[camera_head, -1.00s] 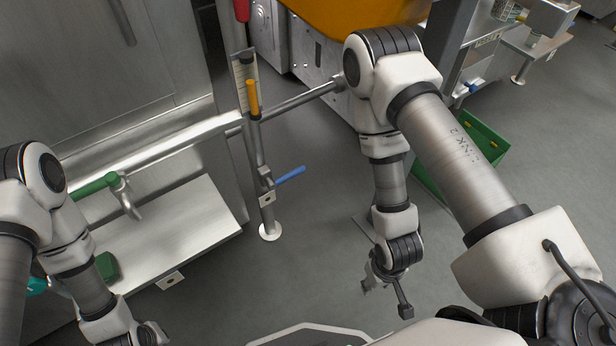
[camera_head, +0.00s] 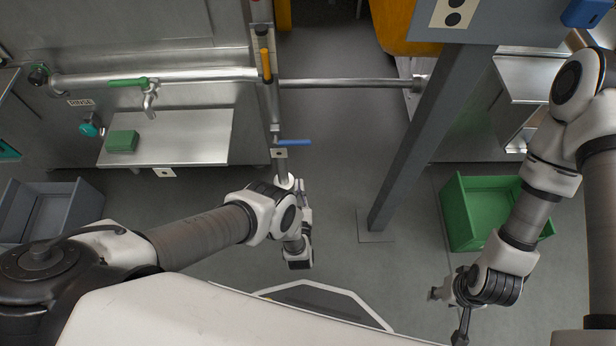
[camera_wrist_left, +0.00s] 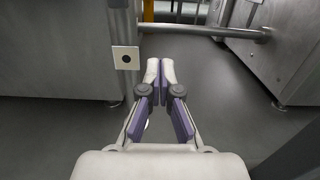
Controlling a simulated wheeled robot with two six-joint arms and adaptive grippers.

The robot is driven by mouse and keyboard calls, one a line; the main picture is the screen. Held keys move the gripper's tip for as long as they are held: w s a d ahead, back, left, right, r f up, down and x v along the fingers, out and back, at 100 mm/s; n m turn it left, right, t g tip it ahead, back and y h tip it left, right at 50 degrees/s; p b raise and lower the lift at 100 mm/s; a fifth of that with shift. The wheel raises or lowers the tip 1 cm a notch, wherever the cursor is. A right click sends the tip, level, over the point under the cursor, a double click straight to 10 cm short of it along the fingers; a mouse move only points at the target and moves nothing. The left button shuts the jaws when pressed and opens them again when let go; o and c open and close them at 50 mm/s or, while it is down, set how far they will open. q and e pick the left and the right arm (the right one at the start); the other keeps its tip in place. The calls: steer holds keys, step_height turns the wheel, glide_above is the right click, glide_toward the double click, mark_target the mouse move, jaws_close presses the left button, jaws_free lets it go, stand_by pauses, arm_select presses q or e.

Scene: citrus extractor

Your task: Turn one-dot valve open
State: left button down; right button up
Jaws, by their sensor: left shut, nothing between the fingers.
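A blue lever handle (camera_head: 295,142) sticks out to the right, about level, from a thin vertical pipe below the crossing rail. A small pale plate (camera_head: 280,153) sits just under it on that pipe. In the left wrist view a plate with one black dot (camera_wrist_left: 126,58) shows left of the fingers; it looks like the same plate. My left gripper (camera_head: 302,186) is below and slightly right of the lever, apart from it. Its fingers (camera_wrist_left: 160,66) are shut and empty. My right gripper (camera_head: 446,308) hangs at lower right with fingers spread, empty.
A green-handled tap (camera_head: 128,83) on a long rail stands over a metal shelf (camera_head: 190,140). A yellow handle (camera_head: 265,63) is higher on the pipe. A grey post (camera_head: 425,135) stands right of my left gripper. A green crate (camera_head: 462,215) and grey bin (camera_head: 85,205) are on the floor.

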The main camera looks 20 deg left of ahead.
mark_target(291, 143)
arm_select(q)
steer(key=w+a+r, duration=0.2)
steer(key=w+r, duration=0.2)
steer(key=w, duration=0.4)
steer(key=shift+w+a+r, duration=0.15)
steer(key=shift+w+a, duration=0.05)
steer(key=shift+w, duration=0.1)
arm_select(e)
steer(key=shift+f, duration=0.35)
